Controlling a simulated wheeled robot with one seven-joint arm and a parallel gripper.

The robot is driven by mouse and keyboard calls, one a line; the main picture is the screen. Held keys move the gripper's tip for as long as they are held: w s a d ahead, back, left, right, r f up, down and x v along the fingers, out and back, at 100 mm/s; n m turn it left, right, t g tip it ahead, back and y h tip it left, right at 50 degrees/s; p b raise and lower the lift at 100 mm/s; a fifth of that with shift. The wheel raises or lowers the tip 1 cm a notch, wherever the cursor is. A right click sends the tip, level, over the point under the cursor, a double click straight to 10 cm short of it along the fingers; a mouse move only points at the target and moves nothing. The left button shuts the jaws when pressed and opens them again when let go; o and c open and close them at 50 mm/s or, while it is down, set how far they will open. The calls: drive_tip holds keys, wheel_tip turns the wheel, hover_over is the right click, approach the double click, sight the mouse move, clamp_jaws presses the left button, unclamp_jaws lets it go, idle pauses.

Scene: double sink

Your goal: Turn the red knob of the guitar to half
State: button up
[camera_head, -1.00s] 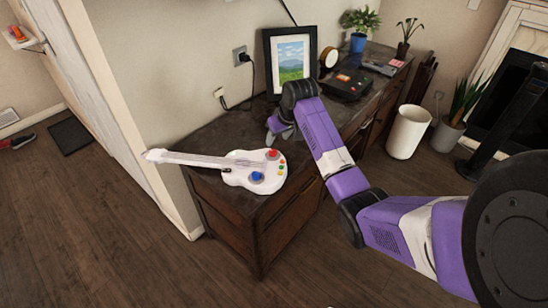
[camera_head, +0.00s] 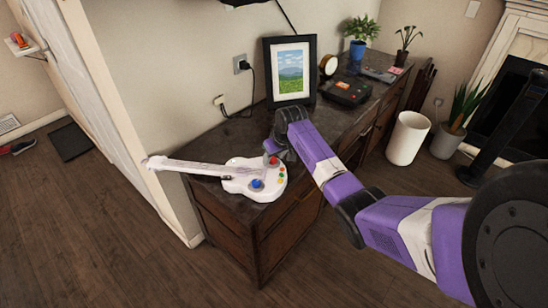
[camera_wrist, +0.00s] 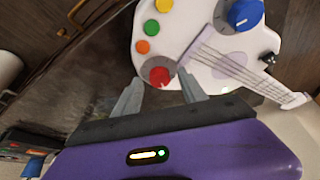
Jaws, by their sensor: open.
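The white toy guitar (camera_head: 237,186) lies on the dark cabinet top, its neck pointing left in the head view. Its red knob (camera_wrist: 160,75) sits on a grey round base near the body's edge in the wrist view; in the head view the red knob (camera_head: 273,160) shows just beside my gripper. A blue knob (camera_wrist: 243,14) is farther along the body. My gripper (camera_wrist: 158,90) is open, with one fingertip on each side of the red knob's near edge in the wrist view. I cannot tell whether the fingers touch the knob.
Green, yellow and orange buttons (camera_wrist: 151,27) line the guitar body. A framed picture (camera_head: 290,72) stands behind my gripper on the cabinet (camera_head: 235,222). A black device (camera_head: 346,90), a tape roll and plants are farther back. A white bin (camera_head: 408,138) stands on the floor.

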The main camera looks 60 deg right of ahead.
drive_tip(key=shift+c, duration=0.4)
clamp_jaws()
drive_tip(key=shift+a, duration=0.1)
